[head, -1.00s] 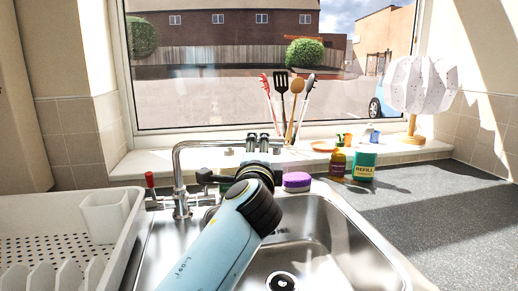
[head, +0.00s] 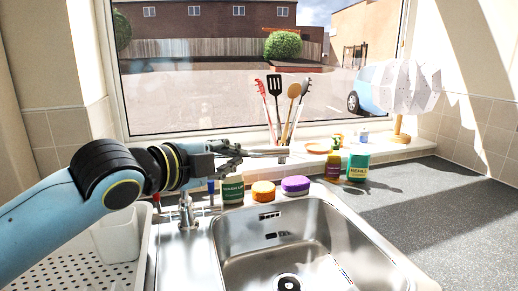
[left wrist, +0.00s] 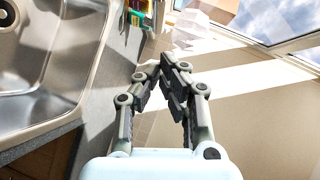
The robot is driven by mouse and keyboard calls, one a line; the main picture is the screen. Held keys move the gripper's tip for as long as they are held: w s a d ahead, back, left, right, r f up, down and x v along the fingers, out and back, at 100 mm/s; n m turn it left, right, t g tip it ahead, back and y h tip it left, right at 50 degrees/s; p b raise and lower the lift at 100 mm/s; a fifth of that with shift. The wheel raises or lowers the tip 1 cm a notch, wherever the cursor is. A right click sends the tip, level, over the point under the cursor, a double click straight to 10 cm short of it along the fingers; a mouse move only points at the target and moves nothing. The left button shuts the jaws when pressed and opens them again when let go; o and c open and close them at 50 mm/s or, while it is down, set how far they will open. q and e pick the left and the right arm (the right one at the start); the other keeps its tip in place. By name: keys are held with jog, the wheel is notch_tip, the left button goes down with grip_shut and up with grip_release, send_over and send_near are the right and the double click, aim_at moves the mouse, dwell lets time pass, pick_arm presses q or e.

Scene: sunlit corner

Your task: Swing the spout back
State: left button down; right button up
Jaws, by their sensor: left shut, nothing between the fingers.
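The tap's spout (head: 268,152) shows in the head view as a grey bar pointing right, along the back of the sink. Its left stretch is hidden behind my left gripper (head: 236,152), and the tap's post (head: 186,210) is partly covered too. The gripper is shut and empty and appears in front of the spout; I cannot tell whether they touch. In the left wrist view the fingers (left wrist: 171,72) come together with nothing between them, and no spout shows there. My right gripper is not in view.
The sink (head: 290,245) is empty. Bottles (head: 333,172) stand farther right. A white dish rack (head: 80,270) is at left. The grey counter (head: 440,215) has free room.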

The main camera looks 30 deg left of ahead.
pick_arm(q)
jog(key=h, duration=0.1)
send_near(278, 155)
jog(key=w+d, duration=0.1)
jog(key=d, duration=0.2)
jog(key=shift+m, duration=0.3)
jog(key=w, duration=0.1)
jog(key=w+a+p, duration=0.1)
jog(key=w+a, duration=0.1)
jog(key=shift+w+f, duration=0.2)
jog(key=shift+f, duration=0.15)
jog(key=shift+w+a+f, duration=0.1)
jog(key=shift+w, duration=0.05)
